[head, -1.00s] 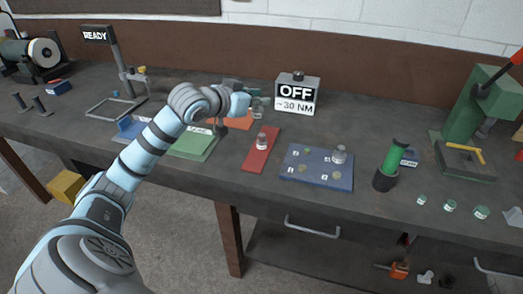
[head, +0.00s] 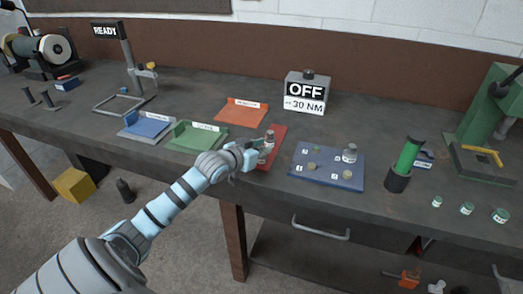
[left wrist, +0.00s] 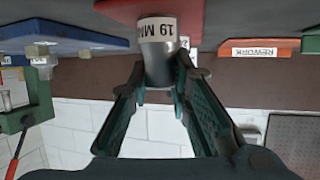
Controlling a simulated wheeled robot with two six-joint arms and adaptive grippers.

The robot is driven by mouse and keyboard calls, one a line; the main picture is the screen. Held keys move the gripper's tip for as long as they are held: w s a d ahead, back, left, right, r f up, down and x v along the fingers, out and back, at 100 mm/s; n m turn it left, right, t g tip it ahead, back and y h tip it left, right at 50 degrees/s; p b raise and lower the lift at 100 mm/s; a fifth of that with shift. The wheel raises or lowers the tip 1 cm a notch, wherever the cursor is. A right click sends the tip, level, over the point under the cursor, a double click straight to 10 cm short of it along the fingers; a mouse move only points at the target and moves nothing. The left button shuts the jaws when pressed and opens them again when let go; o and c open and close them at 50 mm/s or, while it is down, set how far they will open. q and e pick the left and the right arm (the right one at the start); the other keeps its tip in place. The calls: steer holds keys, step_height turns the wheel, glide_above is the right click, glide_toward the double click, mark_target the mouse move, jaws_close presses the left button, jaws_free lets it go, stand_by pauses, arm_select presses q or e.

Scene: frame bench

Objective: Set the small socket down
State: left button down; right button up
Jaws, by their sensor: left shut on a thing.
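The small socket, a grey cylinder with a white band reading 19 MM (left wrist: 157,45), is between the fingers of my left gripper (left wrist: 158,85). The wrist view is upside down, and the socket's banded end is at the red mat (left wrist: 120,12). I cannot tell whether it touches the mat. In the head view my left gripper (head: 260,151) is at the red mat (head: 278,133), shut on the socket (head: 269,138), whose lower part is partly hidden by the fingers. My right gripper is not in view.
A blue board (head: 325,178) with a metal socket (head: 349,153) lies right of the mat. Green (head: 190,141), orange (head: 240,113) and blue (head: 148,127) trays lie to the left. An OFF box (head: 307,92) stands behind. A green-handled tool (head: 407,156) stands in a black cup.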

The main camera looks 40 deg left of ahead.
arm_select(q)
steer(key=c, duration=1.5)
jaws_free()
steer(key=shift+r, duration=0.1)
steer(key=shift+s+r, duration=0.15)
steer(key=shift+s, duration=0.1)
steer(key=p+v, duration=0.2)
steer(key=v, duration=0.4)
steer(key=shift+w+r+p, duration=0.1)
steer(key=shift+r+p, duration=0.1)
steer(key=shift+p, duration=0.15)
steer(key=p+v, duration=0.4)
steer(key=v, duration=0.1)
steer(key=shift+s, duration=0.25)
